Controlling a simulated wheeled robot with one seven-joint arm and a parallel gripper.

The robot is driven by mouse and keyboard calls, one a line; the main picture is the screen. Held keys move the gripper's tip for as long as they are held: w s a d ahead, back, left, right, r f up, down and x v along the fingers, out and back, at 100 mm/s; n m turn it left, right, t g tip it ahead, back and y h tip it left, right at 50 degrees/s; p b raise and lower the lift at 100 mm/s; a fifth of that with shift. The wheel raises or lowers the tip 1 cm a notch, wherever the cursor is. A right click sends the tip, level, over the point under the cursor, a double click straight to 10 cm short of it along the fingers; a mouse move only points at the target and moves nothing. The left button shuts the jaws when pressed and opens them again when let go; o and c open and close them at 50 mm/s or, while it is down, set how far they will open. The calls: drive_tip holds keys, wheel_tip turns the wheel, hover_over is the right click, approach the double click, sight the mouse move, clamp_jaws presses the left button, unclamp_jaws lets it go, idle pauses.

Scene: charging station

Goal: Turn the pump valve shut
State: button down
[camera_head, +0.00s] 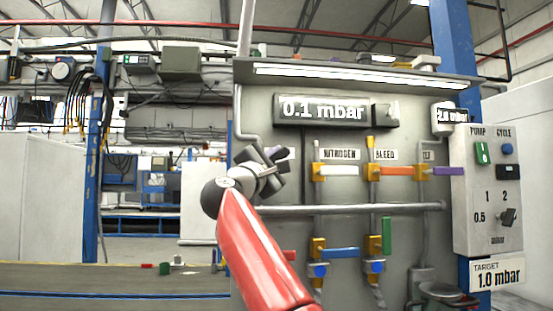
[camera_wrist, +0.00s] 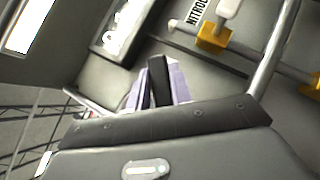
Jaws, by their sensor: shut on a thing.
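My gripper (camera_head: 268,168) is at the left end of the valve panel, at the height of the upper row of valves. It is shut on a pale lavender piece that looks like the pump valve's handle. In the wrist view the lavender handle (camera_wrist: 180,82) shows on both sides of a dark finger (camera_wrist: 159,80). The gripper hides the valve body and most of its label, so I cannot tell the handle's exact angle. The gauge display (camera_head: 322,110) above reads 0.1 mbar.
A horizontal pipe (camera_head: 350,208) runs below. A control box (camera_head: 487,190) and a 1.0 mbar target sign (camera_head: 497,277) are at the far right.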

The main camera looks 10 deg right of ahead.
drive_tip(key=c, duration=1.2)
unclamp_jaws()
drive_tip(key=shift+c, duration=0.2)
drive_tip(key=b+v, duration=0.5)
drive_tip(key=v, duration=0.2)
drive_tip(key=shift+s+a, duration=0.25)
drive_tip(key=shift+s, duration=0.05)
drive_tip(key=shift+f, duration=0.15)
